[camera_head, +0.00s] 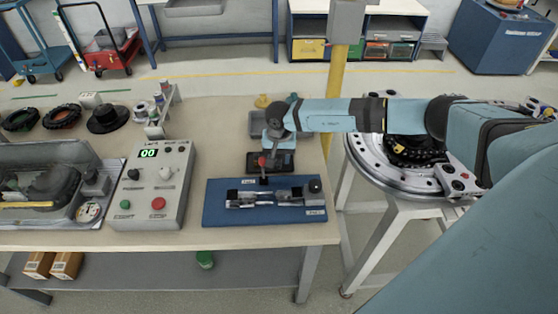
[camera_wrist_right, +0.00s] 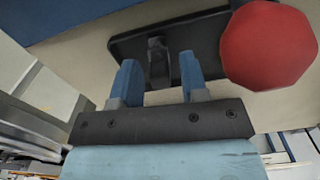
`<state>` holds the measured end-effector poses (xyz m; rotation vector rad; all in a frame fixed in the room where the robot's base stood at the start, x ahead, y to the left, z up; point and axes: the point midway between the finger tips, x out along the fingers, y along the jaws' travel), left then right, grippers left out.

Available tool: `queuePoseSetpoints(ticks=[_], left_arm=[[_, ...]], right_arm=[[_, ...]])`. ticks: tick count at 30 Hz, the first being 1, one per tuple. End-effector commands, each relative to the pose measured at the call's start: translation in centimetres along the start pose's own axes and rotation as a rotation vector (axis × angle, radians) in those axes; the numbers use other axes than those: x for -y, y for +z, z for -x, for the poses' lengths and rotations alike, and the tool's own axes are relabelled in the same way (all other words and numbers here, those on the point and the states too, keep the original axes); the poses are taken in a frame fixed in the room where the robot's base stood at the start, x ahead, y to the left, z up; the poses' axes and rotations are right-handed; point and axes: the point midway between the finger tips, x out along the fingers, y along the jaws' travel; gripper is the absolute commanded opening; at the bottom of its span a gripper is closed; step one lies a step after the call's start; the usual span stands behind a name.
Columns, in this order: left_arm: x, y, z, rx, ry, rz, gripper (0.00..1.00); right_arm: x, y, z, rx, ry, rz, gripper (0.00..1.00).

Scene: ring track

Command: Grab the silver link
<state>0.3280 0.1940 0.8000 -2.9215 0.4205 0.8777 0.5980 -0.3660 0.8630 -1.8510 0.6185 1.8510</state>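A silver metal link-like piece (camera_head: 262,198) lies along a blue board (camera_head: 218,215) on the table, in the head view. I cannot make out its exact parts or how it is fixed. My right gripper (camera_head: 273,146) is behind the board, over a small black plate (camera_head: 285,168) with a red ball knob (camera_head: 262,161). In the right wrist view the two blue fingers (camera_wrist_right: 159,80) are apart. A dark post (camera_wrist_right: 158,58) on the black plate (camera_wrist_right: 200,36) shows between them; I cannot tell whether they touch it. The red knob (camera_wrist_right: 268,45) is right of the fingers. My left gripper is out of view.
A grey control box (camera_head: 152,185) with "00" on its display stands left of the board, beside a clear-lidded tray (camera_head: 50,180). A grey bin (camera_head: 257,123) is behind the gripper. A yellow post (camera_head: 336,90) and round ring track (camera_head: 375,165) are to the right.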

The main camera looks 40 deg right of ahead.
Motion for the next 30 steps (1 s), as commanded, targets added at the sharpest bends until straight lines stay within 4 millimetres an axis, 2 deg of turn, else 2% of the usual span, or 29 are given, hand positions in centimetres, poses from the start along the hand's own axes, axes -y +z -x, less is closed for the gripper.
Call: queuePoseSetpoints(ticks=[1, 5, 14, 20, 26, 30], left_arm=[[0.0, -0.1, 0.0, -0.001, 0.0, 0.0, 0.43], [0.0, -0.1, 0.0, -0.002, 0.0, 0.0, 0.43], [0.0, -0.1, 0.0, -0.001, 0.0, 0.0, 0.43], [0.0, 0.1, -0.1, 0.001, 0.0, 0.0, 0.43], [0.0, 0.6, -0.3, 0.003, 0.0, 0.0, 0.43], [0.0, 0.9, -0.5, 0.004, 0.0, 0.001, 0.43]], right_arm=[[0.0, 0.0, 0.0, 0.0, 0.0, 0.0, 0.28], [0.0, 0.0, 0.0, 0.0, 0.0, 0.0, 0.0], [0.0, 0.0, 0.1, 0.0, -0.001, 0.0, 0.0], [0.1, -0.1, 1.4, -0.001, -0.003, -0.001, 0.0], [0.1, -0.2, 5.0, -0.004, -0.004, -0.001, 0.0], [0.0, -0.1, 9.1, -0.004, -0.003, 0.0, 0.0]])
